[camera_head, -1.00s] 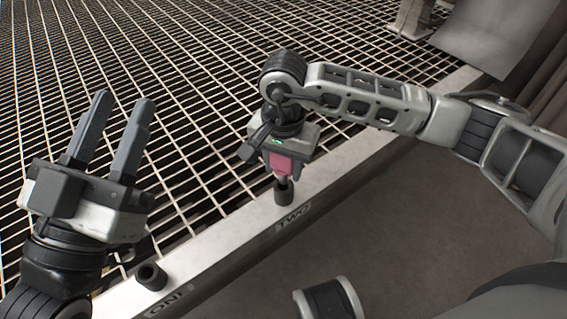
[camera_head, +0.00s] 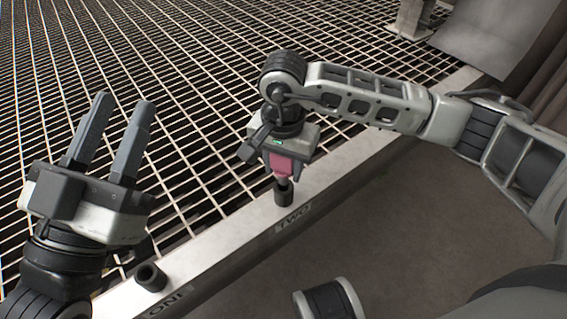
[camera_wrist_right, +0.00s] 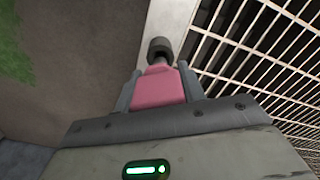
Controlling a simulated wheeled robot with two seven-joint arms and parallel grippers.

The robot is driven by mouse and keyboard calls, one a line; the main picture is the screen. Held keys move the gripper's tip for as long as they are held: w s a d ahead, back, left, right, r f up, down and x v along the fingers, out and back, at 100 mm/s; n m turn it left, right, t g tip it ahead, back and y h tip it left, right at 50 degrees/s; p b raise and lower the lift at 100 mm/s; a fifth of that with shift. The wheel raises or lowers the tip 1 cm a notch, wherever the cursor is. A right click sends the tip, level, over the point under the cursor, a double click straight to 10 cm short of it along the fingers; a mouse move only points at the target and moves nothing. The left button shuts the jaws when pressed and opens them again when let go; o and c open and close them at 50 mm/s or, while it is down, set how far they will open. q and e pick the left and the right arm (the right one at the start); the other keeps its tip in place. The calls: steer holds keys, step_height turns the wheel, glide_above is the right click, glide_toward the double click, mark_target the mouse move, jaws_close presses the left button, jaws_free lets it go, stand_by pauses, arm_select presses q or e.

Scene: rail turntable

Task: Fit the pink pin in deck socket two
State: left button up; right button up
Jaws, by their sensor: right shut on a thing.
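The pink pin (camera_head: 285,164) is held in my right gripper (camera_head: 284,154), pointing down at deck socket two (camera_head: 284,194). The socket is a short dark cylinder on the pale rail beside the label TWO. In the right wrist view the pink pin (camera_wrist_right: 158,88) sits between the two grey fingers of my right gripper (camera_wrist_right: 158,72), shut on it. Its narrow grey tip meets the mouth of the dark socket (camera_wrist_right: 160,47); I cannot tell how far it is in. My left gripper (camera_head: 124,102) is open and empty, raised at the left.
Another dark socket (camera_head: 151,276) stands on the rail (camera_head: 213,247) near the label ONE, below my left gripper. Metal grating (camera_head: 190,60) fills the far side. A grey metal panel (camera_head: 500,38) stands at the top right.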

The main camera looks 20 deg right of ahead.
mark_target(284, 176)
steer(key=shift+f+b, duration=0.4)
steer(key=shift+f, duration=0.1)
stand_by(0.4)
steer(key=shift+f+b, duration=0.45)
steer(key=shift+f, duration=0.6)
steer(key=shift+f, duration=1.5)
steer(key=o, duration=1.2)
